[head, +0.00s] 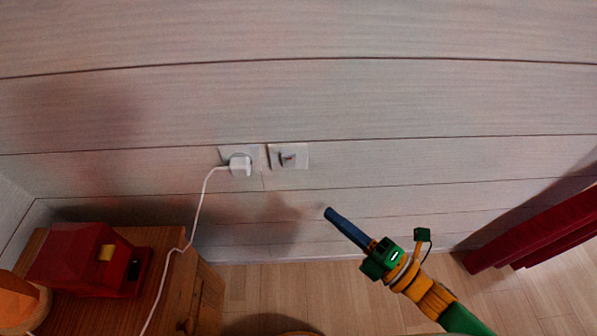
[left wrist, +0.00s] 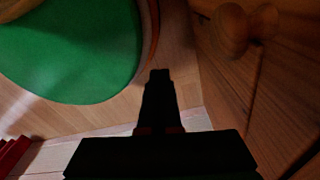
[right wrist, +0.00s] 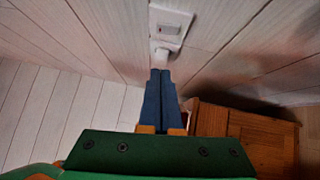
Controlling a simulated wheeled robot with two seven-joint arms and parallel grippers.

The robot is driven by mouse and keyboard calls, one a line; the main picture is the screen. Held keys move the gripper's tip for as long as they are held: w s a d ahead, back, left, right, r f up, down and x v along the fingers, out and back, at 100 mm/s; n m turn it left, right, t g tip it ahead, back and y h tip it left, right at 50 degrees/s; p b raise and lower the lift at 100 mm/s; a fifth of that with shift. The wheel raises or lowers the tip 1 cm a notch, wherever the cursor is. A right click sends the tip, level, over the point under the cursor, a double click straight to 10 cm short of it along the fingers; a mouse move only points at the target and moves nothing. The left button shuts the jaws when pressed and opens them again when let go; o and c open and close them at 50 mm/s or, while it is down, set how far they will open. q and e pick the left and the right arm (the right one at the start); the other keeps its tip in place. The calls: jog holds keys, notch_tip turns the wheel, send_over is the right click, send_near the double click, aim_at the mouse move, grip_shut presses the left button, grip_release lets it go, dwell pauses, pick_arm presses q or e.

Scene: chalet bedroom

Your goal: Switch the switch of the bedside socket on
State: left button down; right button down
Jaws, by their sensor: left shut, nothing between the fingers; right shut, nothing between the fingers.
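The bedside socket is on the wall as two white plates side by side. The left plate (head: 226,153) carries a white plug (head: 241,166) with a cord. The right plate holds the switch (head: 288,157), a small rocker with a reddish mark; it also shows in the right wrist view (right wrist: 169,29). Which way the rocker is set I cannot tell. My right gripper (head: 327,211) is shut and empty, its blue fingers below and right of the switch, apart from it. In the right wrist view its fingertips (right wrist: 160,73) point toward the plug. My left gripper (left wrist: 160,75) is shut and empty, outside the head view.
A wooden nightstand (head: 190,285) with a red object (head: 92,262) on it stands at the lower left. The white cord (head: 190,235) hangs across its edge. A red curtain (head: 535,235) is at the right. A green round surface (left wrist: 70,45) lies near my left gripper.

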aim_at(284, 159)
jog(key=x, duration=0.4)
jog(key=w+d+x, duration=0.1)
jog(key=x, duration=0.3)
jog(key=w+d+x, duration=0.1)
jog(key=x, duration=0.3)
jog(key=shift+w+a, duration=0.25)
jog(key=shift+r, duration=0.1)
